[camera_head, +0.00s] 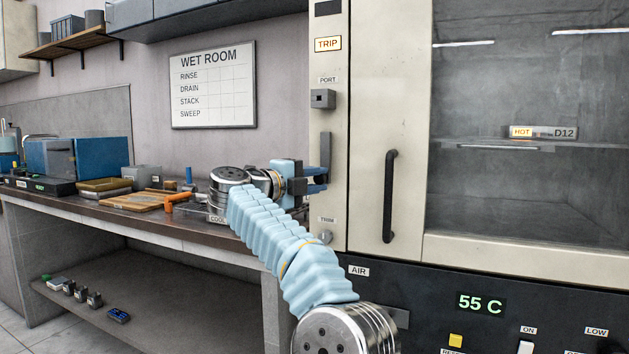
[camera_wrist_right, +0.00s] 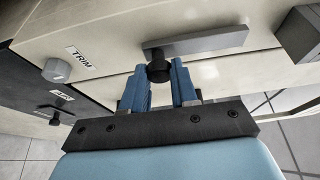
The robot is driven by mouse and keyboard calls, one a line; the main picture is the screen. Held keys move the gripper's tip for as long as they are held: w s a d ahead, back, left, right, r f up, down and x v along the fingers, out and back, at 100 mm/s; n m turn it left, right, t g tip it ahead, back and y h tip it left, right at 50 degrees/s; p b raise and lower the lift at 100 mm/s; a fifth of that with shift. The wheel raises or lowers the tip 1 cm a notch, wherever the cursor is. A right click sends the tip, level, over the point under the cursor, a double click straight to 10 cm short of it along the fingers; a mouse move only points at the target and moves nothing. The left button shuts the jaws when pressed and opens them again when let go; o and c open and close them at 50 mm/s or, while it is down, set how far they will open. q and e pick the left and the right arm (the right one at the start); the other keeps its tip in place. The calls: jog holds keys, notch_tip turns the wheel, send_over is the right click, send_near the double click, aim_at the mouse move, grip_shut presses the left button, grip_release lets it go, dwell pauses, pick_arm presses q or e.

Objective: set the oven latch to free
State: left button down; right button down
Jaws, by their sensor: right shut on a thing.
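The oven latch (camera_head: 326,150) is a grey bar on the pale post at the left of the oven door (camera_head: 388,95). It stands upright in the head view, below the PORT block. In the right wrist view the latch bar (camera_wrist_right: 200,42) runs across the top, with a dark round knob (camera_wrist_right: 158,73) at its end. My right gripper (camera_head: 320,182) is at the lower end of the latch. In the wrist view its blue fingers (camera_wrist_right: 161,78) are on both sides of the knob, shut on it. My left gripper is not in view.
The door has a black handle (camera_head: 389,196). A TRIM knob (camera_head: 325,237) sits below the latch. The dark control panel (camera_head: 420,300) reads 55 C. A bench (camera_head: 150,220) with a cutting board (camera_head: 140,200) and several boxes stands left, behind my right arm.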

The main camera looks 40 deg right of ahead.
jog(key=c, duration=0.9)
grip_release()
jog(key=shift+o, duration=0.2)
jog(key=shift+a, duration=0.1)
jog(key=a, duration=1.3)
jog(key=shift+a+b, duration=0.35)
jog(key=shift+b, duration=0.1)
jog(key=shift+w, duration=0.1)
